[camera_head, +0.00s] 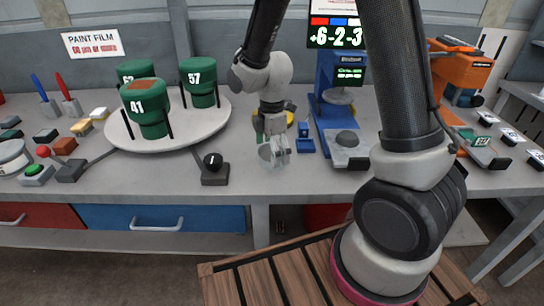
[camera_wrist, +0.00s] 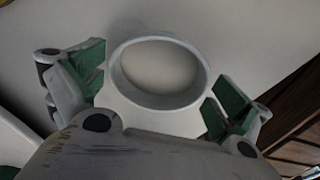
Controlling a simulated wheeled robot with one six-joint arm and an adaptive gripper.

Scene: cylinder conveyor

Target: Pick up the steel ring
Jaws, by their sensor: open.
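The steel ring (camera_wrist: 117,76) is a grey open band lying on the grey bench in the wrist view. My gripper (camera_wrist: 160,92) is open, with one green-padded finger on each side of the ring and gaps visible between pads and ring. In the head view my gripper (camera_head: 274,152) points down low over the bench front, and the ring (camera_head: 266,153) shows only partly there, mixed with the fingers.
A white turntable (camera_head: 120,132) with green numbered cylinders stands to the left. A black-knobbed lever (camera_head: 213,168) is near my gripper's left. A blue device (camera_head: 328,110) with a grey plate stands to the right, and an orange machine (camera_head: 465,72) farther right.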

